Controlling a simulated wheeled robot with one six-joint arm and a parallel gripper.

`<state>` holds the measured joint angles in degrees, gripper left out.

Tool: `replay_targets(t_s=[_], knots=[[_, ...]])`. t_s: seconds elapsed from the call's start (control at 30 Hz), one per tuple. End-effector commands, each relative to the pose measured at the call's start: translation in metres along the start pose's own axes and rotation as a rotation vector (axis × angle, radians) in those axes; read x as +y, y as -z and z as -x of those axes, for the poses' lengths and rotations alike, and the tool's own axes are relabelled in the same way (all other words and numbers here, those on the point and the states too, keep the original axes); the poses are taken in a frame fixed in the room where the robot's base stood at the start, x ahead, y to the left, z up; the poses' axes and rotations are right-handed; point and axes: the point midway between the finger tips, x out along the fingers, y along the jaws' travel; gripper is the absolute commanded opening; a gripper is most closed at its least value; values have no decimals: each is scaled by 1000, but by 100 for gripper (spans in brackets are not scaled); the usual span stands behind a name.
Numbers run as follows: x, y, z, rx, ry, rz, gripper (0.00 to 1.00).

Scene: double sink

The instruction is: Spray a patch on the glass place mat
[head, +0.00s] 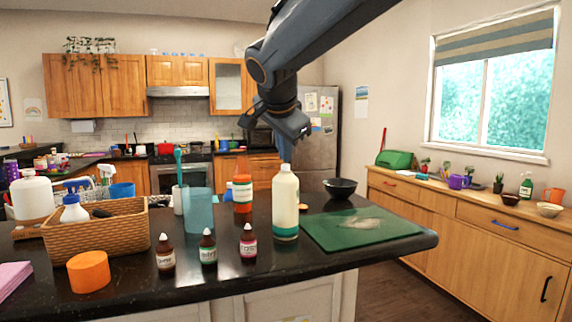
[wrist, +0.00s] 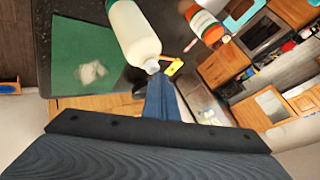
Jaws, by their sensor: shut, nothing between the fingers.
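A dark green mat (head: 335,232) lies flat at the right end of the black counter, with a pale whitish patch (head: 362,223) on it. The mat also shows in the wrist view (wrist: 70,45) with its patch (wrist: 92,72). My gripper (head: 286,152) is shut and empty, pointing down near the top of a tall cream bottle with a green band (head: 286,205). In the wrist view the blue fingers (wrist: 162,98) appear close to the neck of that bottle (wrist: 132,32); I cannot tell whether they touch. A white trigger sprayer (head: 106,176) shows behind the wicker basket, its body partly hidden.
The wicker basket (head: 115,238) holds a white bottle with a blue cap (head: 73,208). Small dropper bottles (head: 208,246), a blue tumbler (head: 200,212), an orange bottle (head: 243,193) and a black bowl (head: 341,187) crowd the counter. Another spray bottle (head: 526,186) stands by the window.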

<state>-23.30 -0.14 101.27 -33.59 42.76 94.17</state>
Motion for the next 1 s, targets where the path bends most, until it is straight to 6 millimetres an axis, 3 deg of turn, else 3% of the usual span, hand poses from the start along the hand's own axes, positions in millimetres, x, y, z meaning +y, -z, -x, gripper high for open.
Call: replay_targets(t_s=[1.0], knots=[[6,-6,-8,-2,-5,1,0]])
